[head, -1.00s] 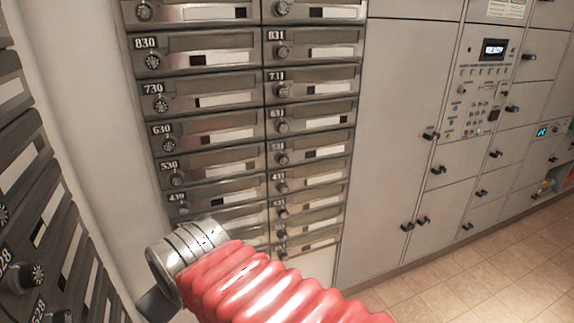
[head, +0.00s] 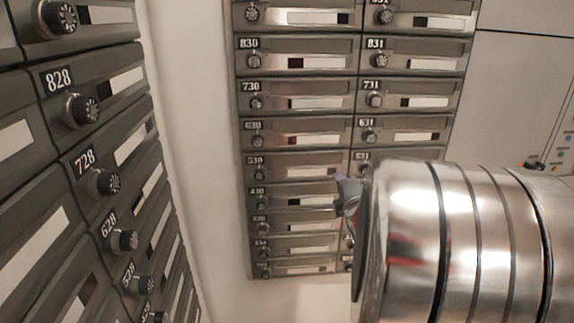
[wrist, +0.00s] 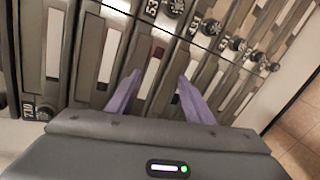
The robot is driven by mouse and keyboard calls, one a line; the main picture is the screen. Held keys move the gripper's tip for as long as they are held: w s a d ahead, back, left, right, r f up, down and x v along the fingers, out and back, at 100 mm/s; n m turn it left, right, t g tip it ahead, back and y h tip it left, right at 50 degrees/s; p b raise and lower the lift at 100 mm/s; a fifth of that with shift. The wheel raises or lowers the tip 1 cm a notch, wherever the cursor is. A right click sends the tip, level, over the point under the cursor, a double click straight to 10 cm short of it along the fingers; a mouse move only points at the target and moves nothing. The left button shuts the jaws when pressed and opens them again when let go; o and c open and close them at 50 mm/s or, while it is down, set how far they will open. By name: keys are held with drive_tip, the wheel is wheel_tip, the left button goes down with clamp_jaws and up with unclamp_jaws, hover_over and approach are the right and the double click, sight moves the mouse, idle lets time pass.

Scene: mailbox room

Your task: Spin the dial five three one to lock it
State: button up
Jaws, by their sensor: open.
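The 531 mailbox (head: 363,156) is in the right column of the far wall in the head view, mostly hidden behind my arm. In the wrist view a round black dial (wrist: 173,8) sits at the top edge beside a partly cut-off label starting with 53. My gripper (wrist: 158,84) is open, with two purple fingers apart and nothing between them. The fingers point at mailbox fronts below that dial in the picture, clear of the dial. In the head view only a small purple part of the gripper shows beside my metal arm link.
Mailbox 631 (head: 401,131) is directly above 531, and 530 (head: 300,166) is to its left. Another mailbox bank with dial 828 (head: 82,109) stands close on the left. In the wrist view more dials line the upper right, with tiled floor (wrist: 300,140) beyond.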

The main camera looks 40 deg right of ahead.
drive_tip(key=s+d+f+n+t+h, duration=0.1)
drive_tip(key=s+d+f+n+t, duration=0.2)
drive_tip(key=s+d+n, duration=0.4)
drive_tip(key=d, duration=0.4)
drive_tip(key=shift+s+f, duration=0.15)
drive_tip(key=shift+s, duration=0.05)
drive_tip(key=shift+w+d, duration=0.1)
drive_tip(key=shift+d, duration=0.05)
drive_tip(key=x, duration=1.3)
drive_tip(key=shift+w+d, duration=0.15)
drive_tip(key=shift+w, duration=0.15)
drive_tip(key=c, duration=1)
